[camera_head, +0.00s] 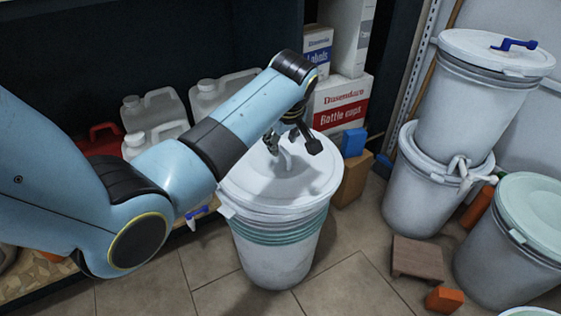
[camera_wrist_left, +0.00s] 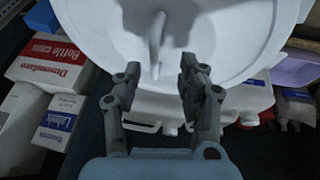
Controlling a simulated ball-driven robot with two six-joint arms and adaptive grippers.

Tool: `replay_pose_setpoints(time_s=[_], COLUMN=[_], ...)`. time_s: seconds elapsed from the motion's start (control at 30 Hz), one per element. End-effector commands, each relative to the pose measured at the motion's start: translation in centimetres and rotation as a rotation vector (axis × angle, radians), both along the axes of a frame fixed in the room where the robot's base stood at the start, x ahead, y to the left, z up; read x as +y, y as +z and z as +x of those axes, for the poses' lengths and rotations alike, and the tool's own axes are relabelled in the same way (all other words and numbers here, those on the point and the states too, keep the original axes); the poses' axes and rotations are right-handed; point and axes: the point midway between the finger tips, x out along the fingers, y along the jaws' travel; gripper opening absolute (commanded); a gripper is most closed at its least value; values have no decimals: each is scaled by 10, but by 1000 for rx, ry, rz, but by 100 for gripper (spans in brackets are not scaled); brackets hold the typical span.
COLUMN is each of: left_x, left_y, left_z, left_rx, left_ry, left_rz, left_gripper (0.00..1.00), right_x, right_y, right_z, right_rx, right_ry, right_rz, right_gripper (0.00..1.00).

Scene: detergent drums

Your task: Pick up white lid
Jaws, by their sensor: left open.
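The white lid (camera_head: 312,187) lies on top of a white drum (camera_head: 280,255) in the middle of the head view. A white upright handle (camera_head: 286,160) stands on the lid. My left gripper (camera_head: 291,147) is open just above the lid, close to the handle. In the left wrist view the lid (camera_wrist_left: 225,35) fills the top, and its handle (camera_wrist_left: 156,45) stands ahead of and between the fingers of the left gripper (camera_wrist_left: 174,62). The fingers look apart from the handle. My right gripper is in neither view.
Stacked drums (camera_head: 475,100) stand at the right, with a green-lidded drum (camera_head: 530,215) in front. Behind the lid are a bottle caps box (camera_head: 340,103) and a cardboard box (camera_head: 354,180). White jugs (camera_head: 153,110) stand at the left. A wooden block (camera_head: 417,258) lies on the floor.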

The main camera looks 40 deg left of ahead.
Motion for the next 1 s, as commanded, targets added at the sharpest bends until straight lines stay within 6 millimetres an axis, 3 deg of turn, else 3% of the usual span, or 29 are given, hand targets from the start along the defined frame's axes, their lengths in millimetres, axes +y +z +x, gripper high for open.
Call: replay_pose_setpoints(time_s=[0.17, 0.33, 0.67, 1.0], left_x=[2, 6, 9, 9], left_y=[-22, -45, -49, -49], left_z=[9, 18, 21, 21], left_rx=[2, 3, -1, -1], left_ry=[-1, -1, -2, -2], left_rz=[0, 0, 0, 0], left_gripper=[41, 41, 41, 0], right_x=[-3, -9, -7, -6], right_y=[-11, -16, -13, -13], right_z=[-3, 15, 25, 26], right_rx=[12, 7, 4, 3], right_ry=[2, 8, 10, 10], right_rz=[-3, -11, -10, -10], right_gripper=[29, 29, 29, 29])
